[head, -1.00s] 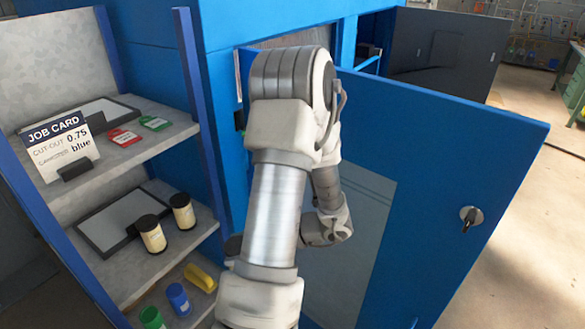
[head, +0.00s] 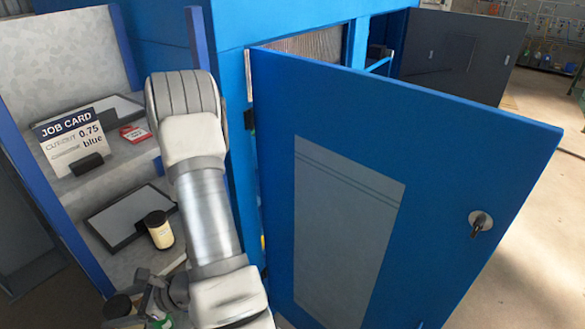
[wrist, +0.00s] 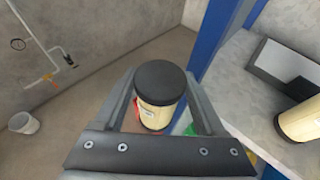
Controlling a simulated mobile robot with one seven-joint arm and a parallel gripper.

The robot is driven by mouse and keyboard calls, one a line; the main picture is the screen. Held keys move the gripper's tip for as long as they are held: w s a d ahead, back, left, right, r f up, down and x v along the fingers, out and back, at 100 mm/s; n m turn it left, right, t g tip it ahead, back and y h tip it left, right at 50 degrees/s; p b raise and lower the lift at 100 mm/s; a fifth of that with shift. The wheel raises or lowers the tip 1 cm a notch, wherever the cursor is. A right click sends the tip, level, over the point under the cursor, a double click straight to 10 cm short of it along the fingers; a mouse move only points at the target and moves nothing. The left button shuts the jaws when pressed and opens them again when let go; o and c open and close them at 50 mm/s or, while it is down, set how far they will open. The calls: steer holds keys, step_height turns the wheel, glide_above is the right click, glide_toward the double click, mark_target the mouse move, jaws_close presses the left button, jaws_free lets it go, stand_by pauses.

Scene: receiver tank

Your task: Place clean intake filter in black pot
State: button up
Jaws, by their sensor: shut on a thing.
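My gripper (head: 148,296) is at the lower left of the head view, beside the shelf unit. In the wrist view its jaws (wrist: 160,78) are shut on a cream filter (wrist: 156,115) with a black cap, held upright. The held filter's dark cap (head: 117,306) also shows in the head view. Another cream filter with a black cap (head: 158,232) stands on the middle shelf; a similar one (wrist: 303,120) is at the right of the wrist view. I cannot tell which filter is clean. I see no black pot.
The shelf unit holds a job card (head: 72,140), a red tag (head: 134,133) and a dark-framed tray (head: 128,215). An open blue door (head: 440,170) fills the right. In the wrist view, a white bucket (wrist: 23,122) stands on open floor, below a wall pipe (wrist: 52,58).

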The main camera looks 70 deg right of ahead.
steer(key=w+a+f, duration=0.2)
steer(key=w+a, duration=0.4)
steer(key=a, duration=0.1)
steer(key=shift+a+f+n, duration=0.15)
steer(key=shift+f+n, duration=0.05)
steer(key=shift+n, duration=0.1)
steer(key=shift+r, duration=0.35)
